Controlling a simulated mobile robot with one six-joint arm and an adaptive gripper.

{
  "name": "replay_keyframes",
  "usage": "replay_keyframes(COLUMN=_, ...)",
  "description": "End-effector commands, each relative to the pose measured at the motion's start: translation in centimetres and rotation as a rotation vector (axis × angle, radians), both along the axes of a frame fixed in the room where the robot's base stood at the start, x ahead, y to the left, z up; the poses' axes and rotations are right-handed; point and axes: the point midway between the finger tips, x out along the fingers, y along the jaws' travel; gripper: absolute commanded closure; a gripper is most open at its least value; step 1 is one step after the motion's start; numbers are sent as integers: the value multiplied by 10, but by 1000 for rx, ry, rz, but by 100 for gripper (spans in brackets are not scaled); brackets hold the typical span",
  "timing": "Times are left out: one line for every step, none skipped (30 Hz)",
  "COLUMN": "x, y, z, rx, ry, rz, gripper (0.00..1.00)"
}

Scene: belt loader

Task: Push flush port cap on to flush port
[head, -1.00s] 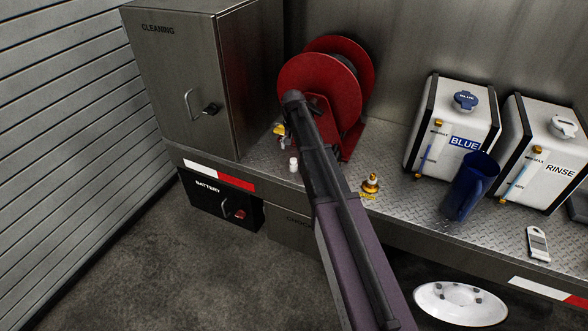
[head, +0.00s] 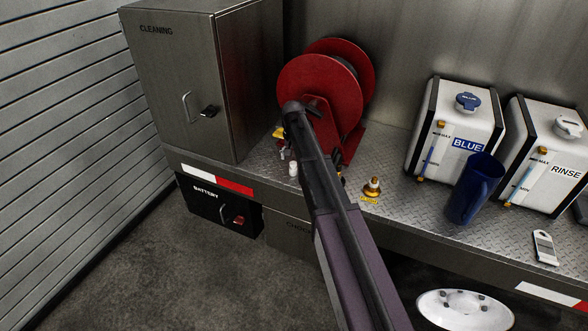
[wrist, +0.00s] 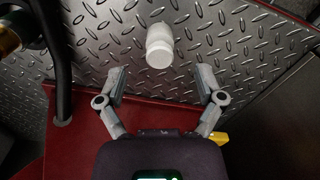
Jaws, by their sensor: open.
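A small white cylinder, which looks like the flush port cap (head: 293,169), stands on the diamond-plate deck left of my arm. It also shows in the wrist view (wrist: 159,46), beyond and between the fingertips. My gripper (wrist: 161,78) is open and empty, its fingers spread to both sides, with the cap apart from them. In the head view the gripper is mostly hidden behind my arm. A brass fitting with a yellow label, which looks like the flush port (head: 372,187), stands upright on the deck right of my arm.
A red hose reel (head: 320,92) stands behind my arm; its red base (wrist: 80,135) and a black hose (wrist: 60,60) are close to the gripper. A steel cleaning cabinet (head: 175,85) is left. A blue jug (head: 474,190) and white tanks (head: 455,115) stand right.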

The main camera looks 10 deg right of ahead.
Motion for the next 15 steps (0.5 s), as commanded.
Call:
replay_keyframes(x=0, y=0, z=-2, rx=0, ry=0, rz=0, gripper=13)
replay_keyframes(x=0, y=0, z=-3, rx=0, ry=0, rz=0, gripper=13)
replay_keyframes(x=0, y=0, z=-4, rx=0, ry=0, rz=0, gripper=13)
replay_keyframes(x=0, y=0, z=-6, rx=0, ry=0, rz=0, gripper=13)
replay_keyframes(x=0, y=0, z=-8, rx=0, ry=0, rz=0, gripper=13)
replay_keyframes(x=0, y=0, z=-10, rx=0, ry=0, rz=0, gripper=13)
replay_keyframes(x=0, y=0, z=-12, rx=0, ry=0, rz=0, gripper=13)
replay_keyframes(x=0, y=0, z=-14, rx=0, ry=0, rz=0, gripper=13)
replay_keyframes(x=1, y=0, z=-18, rx=0, ry=0, rz=0, gripper=13)
replay_keyframes(x=1, y=0, z=-20, rx=0, ry=0, rz=0, gripper=13)
replay_keyframes(x=1, y=0, z=-22, rx=0, ry=0, rz=0, gripper=13)
replay_keyframes(x=1, y=-1, z=-26, rx=0, ry=0, rz=0, gripper=13)
replay_keyframes(x=1, y=-1, z=-28, rx=0, ry=0, rz=0, gripper=13)
replay_keyframes(x=1, y=-1, z=-30, rx=0, ry=0, rz=0, gripper=13)
replay_keyframes(x=1, y=-1, z=-33, rx=0, ry=0, rz=0, gripper=13)
